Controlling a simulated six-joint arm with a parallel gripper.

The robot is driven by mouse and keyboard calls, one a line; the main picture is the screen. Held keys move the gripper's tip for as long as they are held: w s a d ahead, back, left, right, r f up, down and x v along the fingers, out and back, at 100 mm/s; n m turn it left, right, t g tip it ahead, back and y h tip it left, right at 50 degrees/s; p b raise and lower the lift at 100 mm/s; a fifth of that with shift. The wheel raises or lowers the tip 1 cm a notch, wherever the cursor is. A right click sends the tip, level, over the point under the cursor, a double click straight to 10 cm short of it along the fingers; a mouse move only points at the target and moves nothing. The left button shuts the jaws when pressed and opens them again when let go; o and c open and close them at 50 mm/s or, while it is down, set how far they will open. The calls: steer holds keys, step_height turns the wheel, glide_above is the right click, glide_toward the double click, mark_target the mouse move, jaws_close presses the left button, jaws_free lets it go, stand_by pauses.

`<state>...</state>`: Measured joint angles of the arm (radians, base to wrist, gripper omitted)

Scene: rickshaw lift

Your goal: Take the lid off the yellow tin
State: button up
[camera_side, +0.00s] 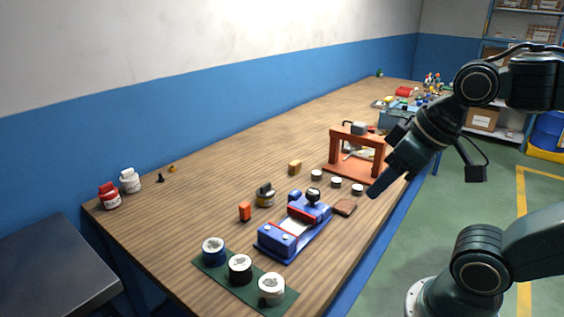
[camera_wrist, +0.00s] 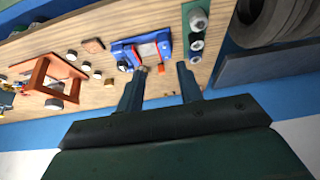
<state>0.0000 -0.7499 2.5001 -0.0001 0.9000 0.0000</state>
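A small round olive-yellow tin (camera_side: 265,197) with a dark top stands on the bench left of the blue vice-like fixture. It looks like the yellow tin, but is too small to be sure, and I cannot make out its lid clearly. In the wrist view a similar small thing (camera_wrist: 143,69) sits behind the left fingertip, partly hidden. My gripper (camera_side: 374,192) hangs over the bench's right edge in the side view, well right of the tin and apart from it. In the wrist view my gripper (camera_wrist: 161,70) has its fingers spread with nothing held.
The blue and red fixture (camera_side: 295,228) lies between my gripper and the tin. An orange piece (camera_side: 245,211) stands nearby. Blue, black and white tins stand on a green mat (camera_side: 215,272). An orange frame (camera_side: 334,168) stands behind. The bench's left part is mostly clear.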

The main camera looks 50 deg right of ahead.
steer(key=shift+o, duration=0.4)
steer(key=shift+w+r, duration=0.1)
steer(key=w+d+r+n+g, duration=0.15)
steer(key=w+r+n, duration=0.35)
steer(key=w, duration=0.5)
steer(key=n+g, duration=0.4)
steer(key=n, duration=0.9)
glide_above(266, 185)
step_height(266, 185, down, 14)
steer(key=shift+w+r, duration=0.15)
steer(key=shift+r, duration=0.05)
steer(key=shift+f, duration=0.1)
steer(key=shift+f, duration=4.2)
